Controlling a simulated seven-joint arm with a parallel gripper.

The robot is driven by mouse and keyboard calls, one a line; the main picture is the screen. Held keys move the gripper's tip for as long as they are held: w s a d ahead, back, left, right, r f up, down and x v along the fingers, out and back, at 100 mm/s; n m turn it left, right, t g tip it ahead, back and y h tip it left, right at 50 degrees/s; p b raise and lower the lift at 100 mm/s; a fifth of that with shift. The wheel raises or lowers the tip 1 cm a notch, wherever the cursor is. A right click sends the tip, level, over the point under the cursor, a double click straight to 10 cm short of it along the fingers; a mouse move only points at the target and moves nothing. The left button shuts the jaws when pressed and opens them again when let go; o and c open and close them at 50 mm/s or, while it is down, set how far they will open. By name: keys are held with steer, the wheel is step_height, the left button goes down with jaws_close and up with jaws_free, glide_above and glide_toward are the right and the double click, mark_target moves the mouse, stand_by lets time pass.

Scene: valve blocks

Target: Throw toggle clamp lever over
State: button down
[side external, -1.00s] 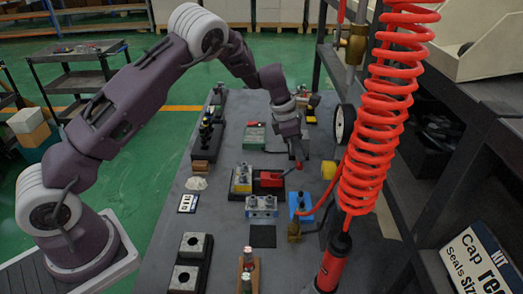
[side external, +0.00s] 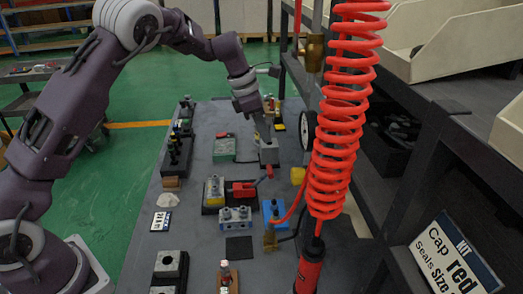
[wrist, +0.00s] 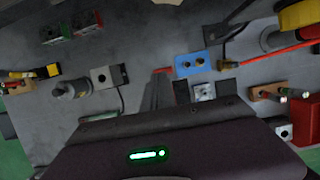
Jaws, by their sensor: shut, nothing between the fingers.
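The toggle clamp shows in the side view as a red body (side external: 243,189) on a black base beside a grey and yellow block (side external: 213,190). Its lever slants up to the right and ends in a red knob (side external: 269,171). My gripper (side external: 267,143) is shut and empty, pointing down just behind the knob, close to a grey block. I cannot tell whether it touches the lever. In the wrist view my shut fingers (wrist: 158,92) point away, with a small red part (wrist: 162,70) beside their tips. The gripper hides most of the clamp there.
A blue block (side external: 274,211) with brass fittings and a silver valve block (side external: 235,213) stand in front of the clamp. A red coiled hose (side external: 335,120) hangs at the right. A grey block with a hole (wrist: 105,77) lies left of my fingers. A dark pad (side external: 239,247) is bare.

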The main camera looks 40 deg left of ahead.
steer(key=shift+w+d+r, duration=0.15)
steer(key=shift+r, duration=1.65)
steer(key=s+d+r+m+t, duration=0.1)
steer(key=s+r+m, duration=0.6)
steer(key=s, duration=0.4)
steer(key=s+d+r+m, duration=0.1)
steer(key=s+r+m, duration=0.6)
steer(key=s, duration=0.4)
steer(key=s+f+m+t+y, duration=0.1)
steer(key=s+f+m, duration=0.1)
steer(key=s+m, duration=0.4)
steer(key=s+f+m+t+y, duration=0.1)
steer(key=s+f+m, duration=0.2)
steer(key=s+m, duration=0.4)
steer(key=s, duration=0.4)
steer(key=shift+s+a+y, duration=0.2)
steer(key=shift+a+y, duration=0.1)
steer(key=shift+a, duration=0.05)
